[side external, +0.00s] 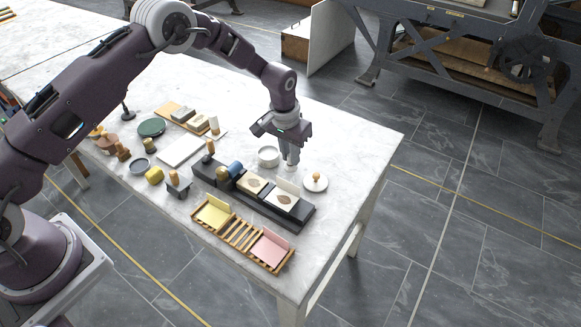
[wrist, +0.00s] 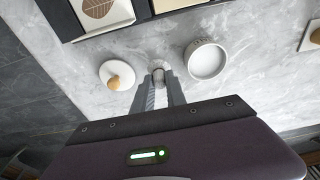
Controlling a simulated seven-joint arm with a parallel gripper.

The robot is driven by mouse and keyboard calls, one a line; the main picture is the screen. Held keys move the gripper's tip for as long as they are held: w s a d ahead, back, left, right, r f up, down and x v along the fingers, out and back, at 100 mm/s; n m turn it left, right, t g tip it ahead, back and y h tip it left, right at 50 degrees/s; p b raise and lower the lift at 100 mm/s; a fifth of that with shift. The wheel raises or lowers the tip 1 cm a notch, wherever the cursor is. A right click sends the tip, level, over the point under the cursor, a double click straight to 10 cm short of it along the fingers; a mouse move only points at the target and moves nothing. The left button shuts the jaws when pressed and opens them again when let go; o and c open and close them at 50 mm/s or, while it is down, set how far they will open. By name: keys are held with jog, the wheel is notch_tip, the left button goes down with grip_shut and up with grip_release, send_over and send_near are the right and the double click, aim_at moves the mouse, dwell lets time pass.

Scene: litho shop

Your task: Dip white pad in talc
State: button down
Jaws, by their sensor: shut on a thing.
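My gripper (side external: 291,153) points down over the marble table and is shut on a small pale round-ended thing, which looks like the white pad (wrist: 158,66). Its fingers cover most of it, and it sits at or just above the tabletop. A round white dish (side external: 268,156) stands just left of my gripper in the side view; in the wrist view the dish (wrist: 207,61) is to the right of the fingertips. Its inside is pale, and I take it for the talc dish. A white disc with a wooden knob (side external: 315,182) lies on the other side of my gripper.
A dark tray (side external: 303,220) with leaf-print cards lies close in front of my gripper. A wooden rack (side external: 240,236) with yellow and pink cards is nearer the front edge. Tools and a green round dish (side external: 152,127) crowd the left. The table's right end is clear.

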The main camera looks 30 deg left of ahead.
jog(key=shift+r, duration=1.9)
notch_tip(320, 180, up, 4)
send_over(270, 153)
jog(key=shift+s+f, duration=0.2)
jog(key=shift+f, duration=1.2)
jog(key=shift+s+f, duration=0.15)
jog(key=shift+f, duration=1.25)
jog(key=shift+f, duration=0.6)
jog(key=shift+r, duration=0.1)
